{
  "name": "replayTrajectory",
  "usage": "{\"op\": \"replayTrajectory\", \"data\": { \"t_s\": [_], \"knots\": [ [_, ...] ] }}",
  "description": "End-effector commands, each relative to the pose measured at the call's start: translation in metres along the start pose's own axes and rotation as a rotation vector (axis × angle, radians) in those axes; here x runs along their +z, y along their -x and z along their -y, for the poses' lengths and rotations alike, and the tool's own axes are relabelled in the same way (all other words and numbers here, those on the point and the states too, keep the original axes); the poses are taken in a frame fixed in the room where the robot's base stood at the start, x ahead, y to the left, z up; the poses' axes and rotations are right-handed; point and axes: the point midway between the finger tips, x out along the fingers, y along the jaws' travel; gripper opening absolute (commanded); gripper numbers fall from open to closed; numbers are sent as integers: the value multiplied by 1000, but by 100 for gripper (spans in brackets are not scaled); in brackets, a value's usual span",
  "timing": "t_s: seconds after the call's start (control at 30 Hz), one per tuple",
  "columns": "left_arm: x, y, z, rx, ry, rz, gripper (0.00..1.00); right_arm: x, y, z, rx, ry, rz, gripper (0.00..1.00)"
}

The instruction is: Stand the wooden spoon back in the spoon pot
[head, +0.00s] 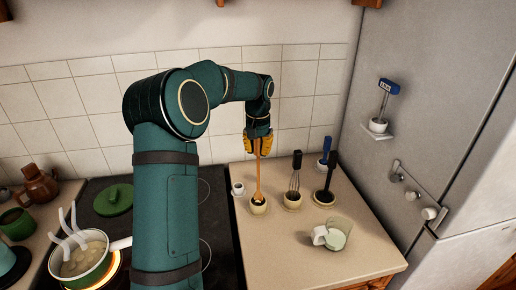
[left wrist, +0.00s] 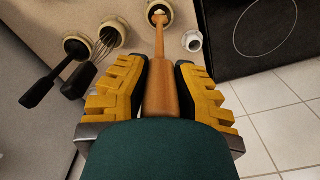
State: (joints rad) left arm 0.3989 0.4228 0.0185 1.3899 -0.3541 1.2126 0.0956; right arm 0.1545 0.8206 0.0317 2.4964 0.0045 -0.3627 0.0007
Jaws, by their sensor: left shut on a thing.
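My left gripper (head: 259,146) has yellow fingers, points down and is shut on the handle of the wooden spoon (head: 259,178). The spoon hangs nearly upright, bowl end down. The small cream spoon pot (head: 258,208) stands on the counter directly below. The spoon's bowl shows at the pot's mouth; I cannot tell how far inside it is. In the left wrist view the spoon handle (left wrist: 160,82) lies between both fingers, and its bowl overlaps the opening of the pot (left wrist: 168,13). My right gripper is in neither view.
To the right stand pots with a whisk (head: 294,182), a black-handled tool (head: 329,175) and a blue-handled tool (head: 326,148). A small white cup (head: 238,188) is close left. The hob with a saucepan (head: 88,268) is left.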

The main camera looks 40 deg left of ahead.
Motion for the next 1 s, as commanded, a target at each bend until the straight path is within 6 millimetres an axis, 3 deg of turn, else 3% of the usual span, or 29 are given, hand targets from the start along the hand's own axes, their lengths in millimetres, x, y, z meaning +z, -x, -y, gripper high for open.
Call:
{"op": "replayTrajectory", "data": {
  "t_s": [1.0],
  "knots": [
    [0, -27, 0, 0, 0, 0, 0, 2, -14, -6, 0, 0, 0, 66]
  ]
}}
